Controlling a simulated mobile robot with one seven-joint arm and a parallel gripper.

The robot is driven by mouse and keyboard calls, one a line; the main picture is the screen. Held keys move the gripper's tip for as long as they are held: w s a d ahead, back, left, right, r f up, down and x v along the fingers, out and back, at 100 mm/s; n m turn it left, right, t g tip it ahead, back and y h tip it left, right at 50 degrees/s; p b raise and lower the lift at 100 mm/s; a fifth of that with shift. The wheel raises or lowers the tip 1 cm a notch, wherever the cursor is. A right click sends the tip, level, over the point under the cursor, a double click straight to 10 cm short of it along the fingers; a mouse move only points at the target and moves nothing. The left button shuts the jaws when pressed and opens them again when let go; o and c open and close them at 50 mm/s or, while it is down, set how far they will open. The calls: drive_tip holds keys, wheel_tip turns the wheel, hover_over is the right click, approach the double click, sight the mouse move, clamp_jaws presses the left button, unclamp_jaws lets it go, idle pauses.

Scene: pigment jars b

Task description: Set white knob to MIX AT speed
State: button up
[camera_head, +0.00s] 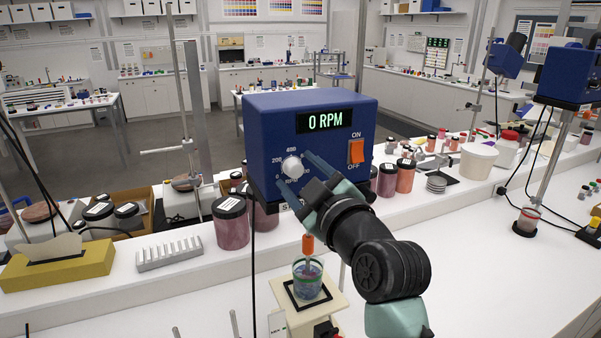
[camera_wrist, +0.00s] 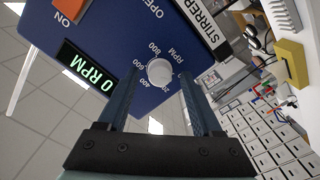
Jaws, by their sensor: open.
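The white knob (camera_head: 292,167) sits on the front of a blue stirrer box (camera_head: 270,135), ringed by a printed RPM scale. The display (camera_head: 325,120) reads 0 RPM; an orange ON/OFF switch (camera_head: 356,151) is at its right. The wrist view shows the knob (camera_wrist: 160,72) too; its pointer mark cannot be made out. My gripper (camera_head: 295,172) is open, with one finger on each side of the knob. In the wrist view, gaps show between the knob and the fingers of my gripper (camera_wrist: 159,78). A white card (camera_head: 277,324) with partly cut-off text stands below.
Below the box, a beaker (camera_head: 307,278) of bluish liquid stands on a pale stand. Lidded pigment jars (camera_head: 231,221) line the bench on both sides. A grey rack (camera_head: 169,254) and a yellow tissue box (camera_head: 57,265) are at left. The bench front right is clear.

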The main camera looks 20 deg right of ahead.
clamp_jaws()
idle(0.4)
